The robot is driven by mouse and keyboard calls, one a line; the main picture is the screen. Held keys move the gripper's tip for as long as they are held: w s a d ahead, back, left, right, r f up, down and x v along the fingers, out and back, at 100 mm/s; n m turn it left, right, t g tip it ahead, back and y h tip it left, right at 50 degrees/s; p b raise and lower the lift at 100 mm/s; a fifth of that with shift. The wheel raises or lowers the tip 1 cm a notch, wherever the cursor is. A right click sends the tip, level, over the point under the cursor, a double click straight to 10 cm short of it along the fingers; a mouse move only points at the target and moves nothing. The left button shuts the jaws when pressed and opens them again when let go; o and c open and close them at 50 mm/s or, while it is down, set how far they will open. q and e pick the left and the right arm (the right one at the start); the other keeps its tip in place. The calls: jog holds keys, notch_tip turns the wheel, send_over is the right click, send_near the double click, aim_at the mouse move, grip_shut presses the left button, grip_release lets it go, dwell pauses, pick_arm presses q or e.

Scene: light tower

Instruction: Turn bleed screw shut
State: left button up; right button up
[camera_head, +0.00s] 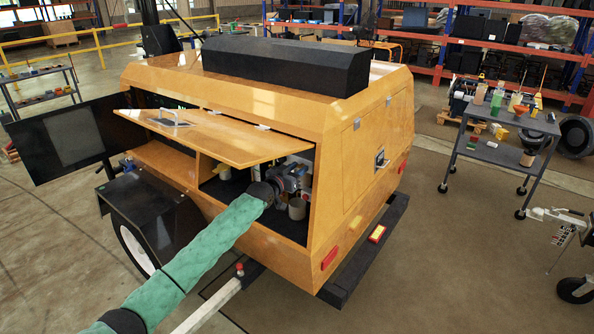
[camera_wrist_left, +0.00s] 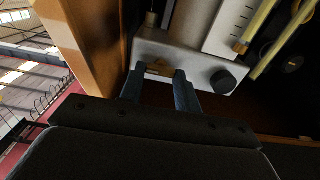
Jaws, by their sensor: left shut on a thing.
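My left arm reaches from the lower left of the head view into the open side bay of the yellow light tower (camera_head: 345,170). My left gripper (camera_head: 270,187) is inside the bay by the engine parts, its fingertips hard to make out there. In the left wrist view the two dark fingers of this gripper (camera_wrist_left: 160,75) are shut on the small brass bleed screw (camera_wrist_left: 158,67), which sits on the front of a pale metal block (camera_wrist_left: 205,70). The screw is partly hidden between the fingers. My right gripper is in neither view.
The raised yellow door (camera_head: 215,135) hangs over the bay, just above my left arm. In the left wrist view a black knob (camera_wrist_left: 222,82) and brass-coloured rods (camera_wrist_left: 275,40) are close to the right of the fingers. A grey cart (camera_head: 510,137) stands at the right.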

pick_arm(q)
jog(key=n+b, duration=0.2)
jog(key=n, duration=0.2)
jog(key=shift+f+n+b, duration=0.1)
jog(key=shift+n+b, duration=0.3)
jog(key=shift+n, duration=1.8)
jog(key=shift+a+n, duration=0.1)
jog(key=shift+n, duration=0.9)
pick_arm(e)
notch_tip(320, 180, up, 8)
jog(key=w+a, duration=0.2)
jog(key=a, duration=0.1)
pick_arm(q)
jog(key=n, duration=0.3)
jog(key=shift+w, duration=0.1)
jog(key=shift+n+p, duration=0.55)
jog(key=shift+n, duration=0.45)
jog(key=shift+f+n+p, duration=0.1)
jog(key=shift+n+p, duration=0.35)
jog(key=shift+n, duration=0.85)
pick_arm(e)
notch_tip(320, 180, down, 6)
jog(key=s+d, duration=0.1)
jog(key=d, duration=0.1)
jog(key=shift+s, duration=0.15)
